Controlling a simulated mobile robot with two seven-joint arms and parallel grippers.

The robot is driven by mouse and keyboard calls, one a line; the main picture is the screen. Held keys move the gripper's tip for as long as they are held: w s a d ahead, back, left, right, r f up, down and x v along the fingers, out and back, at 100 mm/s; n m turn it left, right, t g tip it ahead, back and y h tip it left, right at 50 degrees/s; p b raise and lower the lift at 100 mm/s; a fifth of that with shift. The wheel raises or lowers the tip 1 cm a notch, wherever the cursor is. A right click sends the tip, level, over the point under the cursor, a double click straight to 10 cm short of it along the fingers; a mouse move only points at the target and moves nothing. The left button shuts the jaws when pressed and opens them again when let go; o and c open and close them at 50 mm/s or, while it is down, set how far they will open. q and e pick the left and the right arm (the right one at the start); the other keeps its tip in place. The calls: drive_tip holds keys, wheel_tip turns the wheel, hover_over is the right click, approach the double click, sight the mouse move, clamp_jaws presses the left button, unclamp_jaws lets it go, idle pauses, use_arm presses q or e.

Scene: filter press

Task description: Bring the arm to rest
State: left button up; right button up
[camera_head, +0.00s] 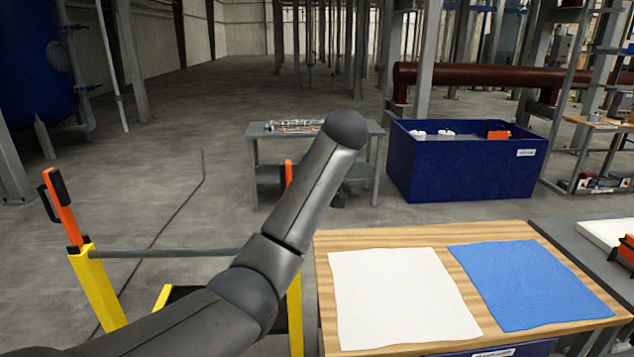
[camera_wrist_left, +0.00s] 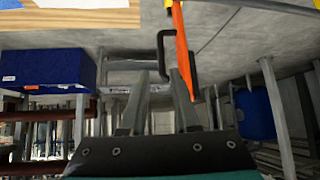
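My left arm (camera_head: 290,225) comes in from the lower left of the head view. It reaches up and forward across the middle, with a bent joint near its top. The left gripper is hidden behind the forearm in that view. In the left wrist view, which looks upside down, the two fingers of my left gripper (camera_wrist_left: 159,75) stand apart with nothing seen held between them. An orange bar with a black loop handle (camera_wrist_left: 180,45) shows just beyond the fingertips; I cannot tell whether it touches them. My right gripper is in neither view.
A yellow frame (camera_head: 97,290) with an orange-and-black upright handle (camera_head: 62,208) stands beside my arm. A wooden table (camera_head: 330,325) holds a white cloth (camera_head: 400,298) and a blue cloth (camera_head: 530,283). Behind are a grey table (camera_head: 254,137) and a blue bin (camera_head: 465,170). Open floor lies left.

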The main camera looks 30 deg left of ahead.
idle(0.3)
